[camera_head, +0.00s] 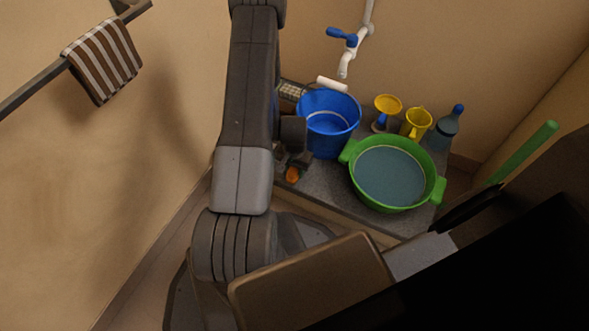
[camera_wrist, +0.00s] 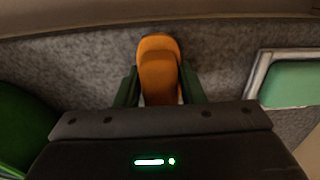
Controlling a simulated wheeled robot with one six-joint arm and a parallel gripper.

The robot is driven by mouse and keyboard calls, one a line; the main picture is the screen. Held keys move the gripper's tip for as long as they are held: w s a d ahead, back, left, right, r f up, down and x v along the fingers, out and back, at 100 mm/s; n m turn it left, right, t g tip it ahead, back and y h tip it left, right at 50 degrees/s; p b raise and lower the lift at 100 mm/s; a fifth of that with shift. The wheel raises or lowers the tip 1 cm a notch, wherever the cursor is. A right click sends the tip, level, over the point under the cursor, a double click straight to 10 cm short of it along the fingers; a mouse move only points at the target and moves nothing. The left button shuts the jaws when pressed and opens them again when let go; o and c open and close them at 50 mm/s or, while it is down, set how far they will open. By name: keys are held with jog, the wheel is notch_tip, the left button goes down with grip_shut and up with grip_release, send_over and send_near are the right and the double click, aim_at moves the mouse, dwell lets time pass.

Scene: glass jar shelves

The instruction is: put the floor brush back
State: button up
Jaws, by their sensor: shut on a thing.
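My gripper (camera_wrist: 160,84) shows in the wrist view with its two dark fingers on either side of an orange, rounded, oblong thing, which looks like the floor brush (camera_wrist: 158,58). The fingers are shut on it. Its far end sticks out past the fingertips over a grey speckled surface. In the head view a small orange part of the brush (camera_head: 292,174) shows beneath my gripper (camera_head: 293,160), at the left edge of the grey slab. My arm hides most of this area, and any bristles are not visible. I cannot tell whether the brush touches the surface.
The grey slab (camera_head: 328,180) holds a blue bucket (camera_head: 327,140), a green basin (camera_head: 390,178) of water, two yellow vessels (camera_head: 416,123) and a blue-grey bottle (camera_head: 446,127). A tap (camera_head: 346,52) is above. A striped cloth (camera_head: 103,58) hangs from a rail at left.

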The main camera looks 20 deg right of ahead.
jog(key=shift+f+b, duration=0.55)
jog(key=shift+f, duration=0.1)
dwell(0.5)
jog(key=o, duration=1.3)
jog(key=shift+r+p, duration=2.45)
jog(key=shift+r, duration=1.6)
